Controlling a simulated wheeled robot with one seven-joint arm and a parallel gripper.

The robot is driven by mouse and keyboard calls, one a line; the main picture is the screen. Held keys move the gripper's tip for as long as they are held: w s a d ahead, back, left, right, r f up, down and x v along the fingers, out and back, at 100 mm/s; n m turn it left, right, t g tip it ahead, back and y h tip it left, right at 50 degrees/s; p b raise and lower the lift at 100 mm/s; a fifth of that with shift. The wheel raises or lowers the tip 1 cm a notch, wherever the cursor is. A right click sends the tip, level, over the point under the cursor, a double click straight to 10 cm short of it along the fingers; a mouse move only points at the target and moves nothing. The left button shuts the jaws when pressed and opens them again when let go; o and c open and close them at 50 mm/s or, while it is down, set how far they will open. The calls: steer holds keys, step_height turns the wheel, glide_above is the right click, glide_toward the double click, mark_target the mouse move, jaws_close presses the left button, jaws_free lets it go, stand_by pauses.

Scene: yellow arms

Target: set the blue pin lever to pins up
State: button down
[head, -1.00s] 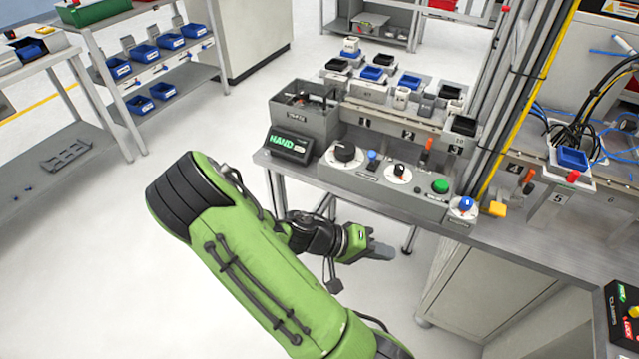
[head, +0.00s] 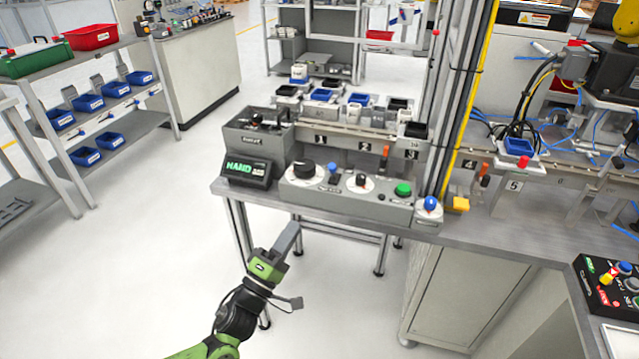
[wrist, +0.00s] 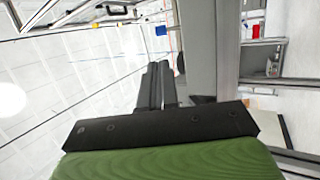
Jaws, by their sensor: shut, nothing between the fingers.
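A blue knob-like handle (head: 430,204) stands on a round white plate at the right end of the bench-front control panel, beside a yellow block. It looks like the blue pin lever, but its setting is too small to read. A smaller blue knob (head: 333,169) sits between two black dials on the same panel. My gripper (head: 294,229) is in front of and below the bench edge, left of the blue handle and apart from everything. Its fingers also show in the wrist view (wrist: 155,84), together and empty. The wrist view does not clearly show the lever.
The control panel (head: 345,199) also carries a green button (head: 403,189). A grey box with a green-lit display (head: 247,170) stands at its left. The bench's front edge and legs are near my gripper. A yellow post rises behind the blue handle. The floor at left is open.

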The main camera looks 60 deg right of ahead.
mark_target(330, 171)
steer(key=b+x, duration=0.1)
steer(key=x, duration=1.2)
steer(key=shift+s+d+r, duration=0.1)
steer(key=shift+d+r, duration=0.1)
steer(key=shift+d, duration=0.15)
steer(key=shift+r+p, duration=0.1)
steer(key=shift+p, duration=0.2)
